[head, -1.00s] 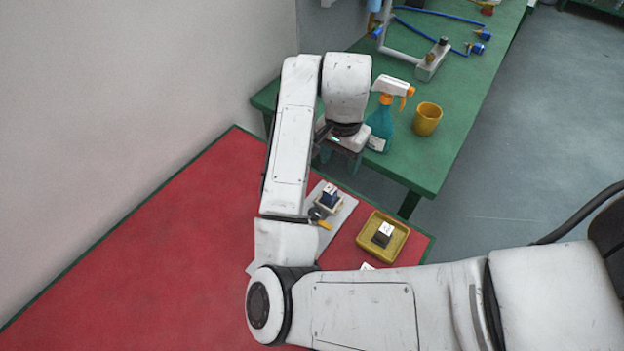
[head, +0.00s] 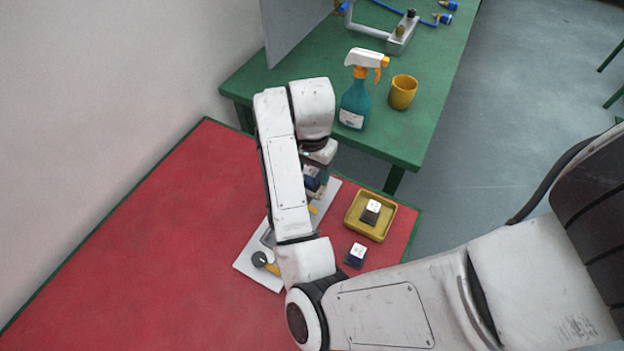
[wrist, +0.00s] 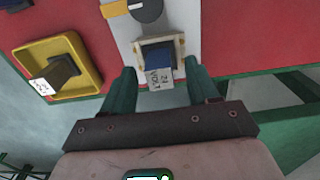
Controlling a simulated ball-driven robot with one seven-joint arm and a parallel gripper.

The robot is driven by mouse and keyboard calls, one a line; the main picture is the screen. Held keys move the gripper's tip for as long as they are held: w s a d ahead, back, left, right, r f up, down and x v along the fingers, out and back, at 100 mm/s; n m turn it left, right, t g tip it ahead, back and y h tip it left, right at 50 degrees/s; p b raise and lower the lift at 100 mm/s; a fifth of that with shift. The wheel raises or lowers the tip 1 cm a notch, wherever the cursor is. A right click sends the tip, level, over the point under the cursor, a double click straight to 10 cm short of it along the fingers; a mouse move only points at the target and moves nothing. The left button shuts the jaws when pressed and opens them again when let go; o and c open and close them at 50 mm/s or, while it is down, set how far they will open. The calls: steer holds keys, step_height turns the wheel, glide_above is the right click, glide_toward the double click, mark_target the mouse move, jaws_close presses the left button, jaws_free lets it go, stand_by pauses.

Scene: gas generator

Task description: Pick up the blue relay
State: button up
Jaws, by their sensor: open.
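The blue relay (wrist: 158,57) has a white-and-blue label and sits in a pale socket (wrist: 141,46) on the light panel (wrist: 192,12). In the wrist view it shows between the fingertips of my gripper (wrist: 162,76). The jaws are open, one green finger on each side of the relay, with no clear contact. In the head view the blue relay (head: 312,182) is partly hidden by my arm, and my gripper (head: 317,168) is over it, its fingers mostly hidden.
A yellow tray (head: 352,228) holding a dark relay (head: 370,212) stands right of the panel. Another dark relay (head: 356,256) stands on the red table (head: 130,255) in front of it. A spray bottle (head: 354,104) and yellow cup (head: 403,92) stand on the green table behind.

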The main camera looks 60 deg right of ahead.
steer(key=shift+f, duration=0.4)
steer(key=c, duration=1.1)
steer(key=shift+r, duration=0.1)
